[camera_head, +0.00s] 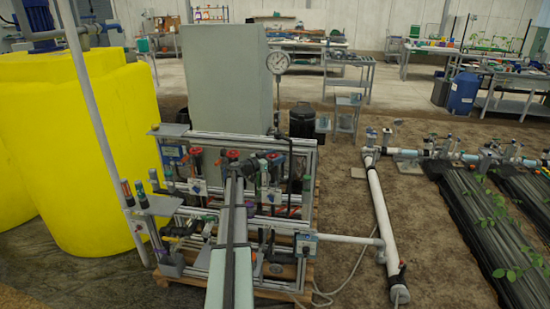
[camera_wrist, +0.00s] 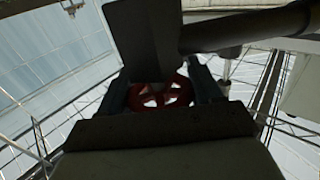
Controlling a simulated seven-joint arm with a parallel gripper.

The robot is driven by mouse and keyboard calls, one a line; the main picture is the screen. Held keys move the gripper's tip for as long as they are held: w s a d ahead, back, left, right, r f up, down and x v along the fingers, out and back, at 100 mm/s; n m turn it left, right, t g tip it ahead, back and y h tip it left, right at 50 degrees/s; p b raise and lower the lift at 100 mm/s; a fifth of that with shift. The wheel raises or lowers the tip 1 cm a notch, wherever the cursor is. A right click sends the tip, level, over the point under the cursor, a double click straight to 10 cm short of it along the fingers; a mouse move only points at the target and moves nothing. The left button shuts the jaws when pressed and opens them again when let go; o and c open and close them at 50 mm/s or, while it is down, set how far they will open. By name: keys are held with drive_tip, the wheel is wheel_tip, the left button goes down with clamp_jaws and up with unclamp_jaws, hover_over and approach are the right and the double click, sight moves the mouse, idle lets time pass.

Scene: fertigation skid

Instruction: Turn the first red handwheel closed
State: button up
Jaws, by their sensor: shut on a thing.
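Three red handwheels stand in a row on the skid in the head view: a left one (camera_head: 197,152), a middle one (camera_head: 232,155) and a right one (camera_head: 274,157). My arm reaches forward from the bottom of the head view, and my gripper's end lies close to the middle handwheel, partly hiding that area. In the wrist view, a red spoked handwheel (camera_wrist: 162,95) sits between the two dark fingers of my gripper (camera_wrist: 160,88), which is shut on it. Part of its rim is hidden by my gripper body. How far the wheel is turned cannot be told.
The skid's grey frame (camera_head: 300,146) carries pipes and valves around the wheels. Yellow tanks (camera_head: 70,150) stand left. A white pipe (camera_head: 378,215) runs along the floor right.

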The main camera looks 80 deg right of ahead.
sight(276, 156)
drive_tip(key=m+g+y, duration=0.3)
drive_tip(key=shift+s+y, duration=0.1)
drive_tip(key=shift+y, duration=0.3)
drive_tip(key=shift+a+m+g+y, duration=0.1)
drive_tip(key=shift+m+g+y, duration=0.4)
drive_tip(key=shift+m+y, duration=0.15)
drive_tip(key=shift+s+a+y, duration=0.1)
drive_tip(key=shift+y, duration=0.25)
drive_tip(key=o, duration=1.1)
drive_tip(key=shift+c, duration=0.2)
drive_tip(key=shift+r, duration=0.1)
wheel_tip(276, 156, up, 10)
drive_tip(key=shift+f, duration=0.1)
